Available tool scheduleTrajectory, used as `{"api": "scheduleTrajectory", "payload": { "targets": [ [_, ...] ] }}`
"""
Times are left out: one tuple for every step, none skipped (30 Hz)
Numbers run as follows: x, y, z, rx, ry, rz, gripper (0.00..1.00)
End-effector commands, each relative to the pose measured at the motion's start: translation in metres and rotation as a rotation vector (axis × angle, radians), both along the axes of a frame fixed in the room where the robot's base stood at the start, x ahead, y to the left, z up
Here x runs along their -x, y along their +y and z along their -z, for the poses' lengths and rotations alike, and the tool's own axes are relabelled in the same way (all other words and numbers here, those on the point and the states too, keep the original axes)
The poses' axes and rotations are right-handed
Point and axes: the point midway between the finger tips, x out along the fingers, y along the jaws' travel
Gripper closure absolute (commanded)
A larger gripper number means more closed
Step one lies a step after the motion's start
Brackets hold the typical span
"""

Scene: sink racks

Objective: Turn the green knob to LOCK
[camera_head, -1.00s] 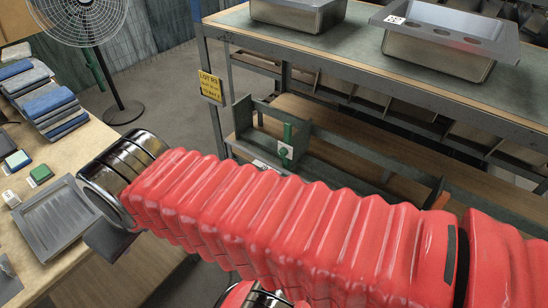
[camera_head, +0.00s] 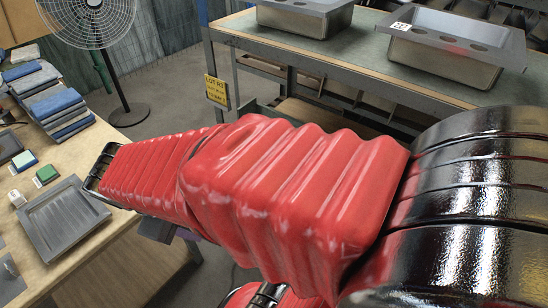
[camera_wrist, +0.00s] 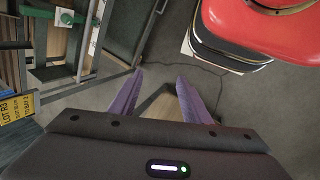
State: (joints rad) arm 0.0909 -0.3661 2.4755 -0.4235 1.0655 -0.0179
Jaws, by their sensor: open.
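The green knob (camera_wrist: 66,17) shows at the top left of the wrist view, on the metal rack frame, beside a white plate (camera_wrist: 93,38). Any marking on the plate is too small to read. In the head view my arm hides the knob. My gripper (camera_wrist: 158,82) has two purple fingers spread apart with nothing between them. It is apart from the knob, which lies up and to the left of the fingers in the wrist view. In the head view the gripper is mostly hidden behind my red arm.
The rack's green top (camera_head: 370,48) holds metal sinks (camera_head: 445,55). A yellow tag (camera_head: 216,90) hangs on its post and shows in the wrist view (camera_wrist: 16,106). A wooden table (camera_head: 110,150) with folded cloths (camera_head: 60,108) and a grey tray (camera_head: 62,218) stands left. A fan (camera_head: 95,25) stands behind.

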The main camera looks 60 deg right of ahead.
Motion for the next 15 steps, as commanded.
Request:
{"api": "scheduleTrajectory", "payload": {
  "targets": [
    [0.004, -0.01, 0.007, 0.029, 0.056, -0.005, 0.57],
    [0.006, -0.017, 0.009, 0.048, 0.086, -0.01, 0.57],
    [0.008, -0.025, 0.013, 0.073, 0.125, -0.018, 0.57],
    [0.011, -0.031, 0.015, 0.091, 0.157, -0.023, 0.57],
    [0.013, -0.037, 0.017, 0.109, 0.187, -0.029, 0.57],
    [0.015, -0.045, 0.02, 0.132, 0.227, -0.038, 0.57],
    [0.017, -0.051, 0.022, 0.151, 0.257, -0.044, 0.57],
    [0.019, -0.057, 0.024, 0.168, 0.287, -0.052, 0.57],
    [0.021, -0.065, 0.026, 0.19, 0.327, -0.062, 0.57],
    [0.023, -0.071, 0.028, 0.207, 0.357, -0.07, 0.57],
    [0.024, -0.077, 0.029, 0.223, 0.387, -0.077, 0.57],
    [0.026, -0.085, 0.031, 0.244, 0.426, -0.089, 0.57],
    [0.028, -0.09, 0.033, 0.262, 0.457, -0.098, 0.57],
    [0.029, -0.096, 0.034, 0.277, 0.486, -0.107, 0.57],
    [0.03, -0.103, 0.036, 0.298, 0.525, -0.121, 0.57]
  ]
}}
